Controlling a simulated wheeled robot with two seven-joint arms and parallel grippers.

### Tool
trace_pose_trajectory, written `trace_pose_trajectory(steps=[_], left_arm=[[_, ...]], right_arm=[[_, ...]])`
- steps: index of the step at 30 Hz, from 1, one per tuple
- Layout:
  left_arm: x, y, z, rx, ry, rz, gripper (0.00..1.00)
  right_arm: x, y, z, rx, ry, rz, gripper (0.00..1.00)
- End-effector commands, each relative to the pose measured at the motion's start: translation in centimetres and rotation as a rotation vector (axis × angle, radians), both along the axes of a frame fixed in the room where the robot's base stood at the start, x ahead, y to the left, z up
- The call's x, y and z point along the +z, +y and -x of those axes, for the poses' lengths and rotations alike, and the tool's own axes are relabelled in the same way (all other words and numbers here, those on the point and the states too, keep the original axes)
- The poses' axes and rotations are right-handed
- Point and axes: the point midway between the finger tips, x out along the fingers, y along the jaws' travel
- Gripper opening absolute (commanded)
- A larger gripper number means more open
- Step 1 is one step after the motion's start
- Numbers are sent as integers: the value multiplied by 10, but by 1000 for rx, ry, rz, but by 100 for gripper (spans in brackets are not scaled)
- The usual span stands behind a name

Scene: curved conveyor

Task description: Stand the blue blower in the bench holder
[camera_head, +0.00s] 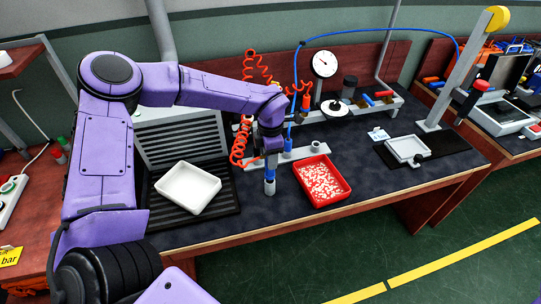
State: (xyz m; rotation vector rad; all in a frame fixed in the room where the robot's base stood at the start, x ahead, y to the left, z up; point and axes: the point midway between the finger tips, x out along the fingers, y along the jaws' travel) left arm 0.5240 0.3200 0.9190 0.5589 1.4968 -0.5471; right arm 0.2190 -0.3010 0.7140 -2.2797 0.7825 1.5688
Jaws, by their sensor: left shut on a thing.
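My left gripper (271,169) points down over the front part of the bench, shut on the blue blower (271,179). A short blue part and a grey lower end show below the fingers. The fingers and wrist hide its upper part. It looks roughly upright; I cannot tell whether its lower end touches the bench. The bench holder (316,147) appears to be the short grey socket on the light grey bar, behind and to the right of the gripper. My right gripper is not in view.
A red tray (324,182) of small pale pieces lies right of the gripper, a white tray (188,188) left. A blue hose (380,34) arches overhead and drops behind the gripper. Orange coiled hoses (239,146) hang close to my wrist. A dial gauge (324,64) stands behind.

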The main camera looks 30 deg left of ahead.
Motion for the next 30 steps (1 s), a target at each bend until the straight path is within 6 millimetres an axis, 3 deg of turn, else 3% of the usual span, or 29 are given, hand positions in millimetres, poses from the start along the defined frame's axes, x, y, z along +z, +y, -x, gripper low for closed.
trace_pose_trajectory(steps=[27, 28, 30], left_arm=[[-24, 0, 0, 1, 0, 0, 22], [-24, 0, 0, 1, 0, 0, 43], [-23, 0, 0, 1, 0, 0, 66]], right_arm=[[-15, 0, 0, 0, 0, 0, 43], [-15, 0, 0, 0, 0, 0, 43], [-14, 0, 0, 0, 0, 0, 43]])
